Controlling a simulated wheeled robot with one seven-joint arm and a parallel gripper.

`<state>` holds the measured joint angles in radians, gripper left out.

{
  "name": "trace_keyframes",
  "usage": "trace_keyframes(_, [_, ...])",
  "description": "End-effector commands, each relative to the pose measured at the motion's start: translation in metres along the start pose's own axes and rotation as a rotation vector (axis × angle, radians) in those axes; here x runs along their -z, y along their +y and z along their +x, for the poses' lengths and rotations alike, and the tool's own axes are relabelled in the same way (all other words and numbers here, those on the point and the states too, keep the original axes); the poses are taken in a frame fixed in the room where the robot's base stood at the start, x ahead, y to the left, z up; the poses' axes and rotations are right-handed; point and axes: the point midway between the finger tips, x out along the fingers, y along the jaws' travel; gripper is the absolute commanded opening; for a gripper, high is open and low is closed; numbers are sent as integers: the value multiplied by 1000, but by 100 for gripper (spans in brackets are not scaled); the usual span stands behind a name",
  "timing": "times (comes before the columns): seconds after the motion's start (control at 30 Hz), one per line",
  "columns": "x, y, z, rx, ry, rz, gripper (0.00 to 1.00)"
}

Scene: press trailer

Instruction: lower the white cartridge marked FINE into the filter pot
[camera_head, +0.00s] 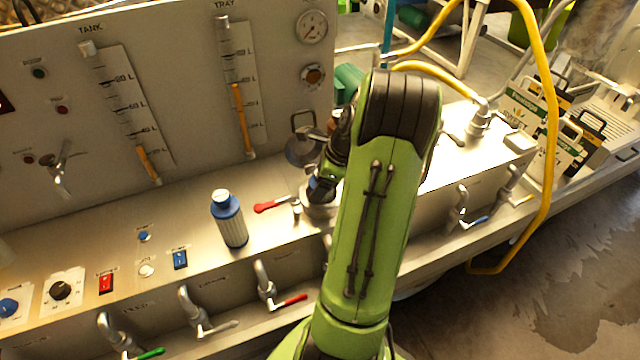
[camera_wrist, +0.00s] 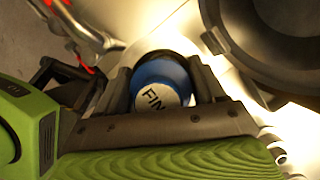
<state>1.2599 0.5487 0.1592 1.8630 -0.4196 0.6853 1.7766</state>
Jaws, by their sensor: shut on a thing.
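The white cartridge marked FINE (camera_wrist: 160,95) has a blue rim round its white top, and "FIN" is readable in the wrist view. My gripper (camera_wrist: 166,88) is shut on it, with a finger on each side. In the head view my gripper (camera_head: 325,182) is over the filter pot (camera_head: 317,209), whose metal side shows below it. A dark arc behind the cartridge looks like the pot's opening; I cannot tell how deep the cartridge sits. The round lid (camera_head: 303,152) stands open behind the pot and shows large and dark in the wrist view (camera_wrist: 285,40).
A red-handled valve (camera_head: 272,206) is close beside the pot. The gauge panel (camera_head: 190,60) rises behind. Taps line the bench front, and a yellow hose (camera_head: 548,120) arches at right.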

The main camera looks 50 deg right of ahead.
Motion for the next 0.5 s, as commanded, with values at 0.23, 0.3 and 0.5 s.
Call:
trace_keyframes(0.23, [16,9,23,-33,15,23,11])
trace_keyframes(0.3, [16,8,23,-32,15,23,11])
trace_keyframes(0.5, [16,8,24,-32,15,23,90])
